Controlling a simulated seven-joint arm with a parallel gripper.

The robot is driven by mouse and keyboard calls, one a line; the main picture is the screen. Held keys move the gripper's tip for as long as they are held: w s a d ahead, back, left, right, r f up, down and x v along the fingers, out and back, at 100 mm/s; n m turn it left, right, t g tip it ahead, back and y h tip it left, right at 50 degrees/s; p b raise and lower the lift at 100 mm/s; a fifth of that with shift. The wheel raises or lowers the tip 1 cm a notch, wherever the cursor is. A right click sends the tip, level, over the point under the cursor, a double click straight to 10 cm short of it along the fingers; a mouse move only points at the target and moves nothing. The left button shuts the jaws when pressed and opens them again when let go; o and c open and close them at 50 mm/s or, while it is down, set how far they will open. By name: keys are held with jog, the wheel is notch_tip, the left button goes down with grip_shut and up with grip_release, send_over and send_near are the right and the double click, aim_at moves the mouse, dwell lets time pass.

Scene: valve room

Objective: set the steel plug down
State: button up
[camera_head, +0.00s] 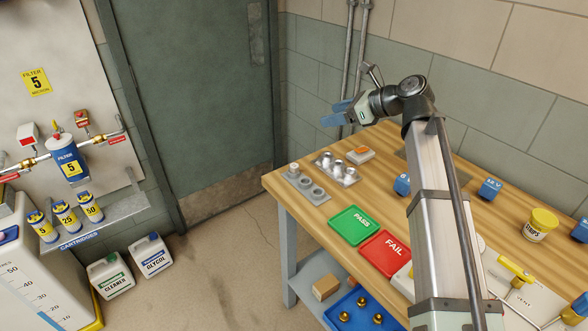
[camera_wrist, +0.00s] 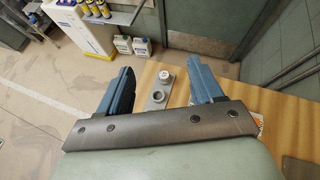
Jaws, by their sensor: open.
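A steel plug (camera_head: 293,168) stands at the far left end of a grey block (camera_head: 305,188) that has round holes, near the table's left edge. In the wrist view the plug (camera_wrist: 166,76) shows its pale round top, beside an open hole in the block (camera_wrist: 155,104). My gripper (camera_head: 335,113) is open, with blue fingers, and is raised well above the table, up and right of the block in the head view. In the wrist view nothing is held between the fingers, and the block lies beyond them.
A second metal rack (camera_head: 347,181) with several steel pieces stands beside the block, with a small white-and-orange item (camera_head: 361,154) behind it. A green PASS tray (camera_head: 354,226) and red FAIL tray (camera_head: 386,254) lie in front. Blue cubes (camera_head: 490,188) and a yellow-lidded tub (camera_head: 540,225) stand right.

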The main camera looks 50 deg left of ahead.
notch_tip(320, 180, up, 2)
jog(key=w+d+y, duration=0.1)
send_near(294, 165)
jog(key=shift+s+a+f+m+g, duration=0.1)
jog(key=shift+a+f+m+g, duration=0.15)
jog(key=shift+a, duration=0.35)
jog(key=shift+s+a+f+m+g, duration=0.15)
jog(key=shift+a+f, duration=0.15)
jog(key=shift+a, duration=0.35)
jog(key=shift+x, duration=2.8)
jog(key=shift+d+f, duration=0.1)
jog(key=shift+f, duration=0.05)
grip_shut()
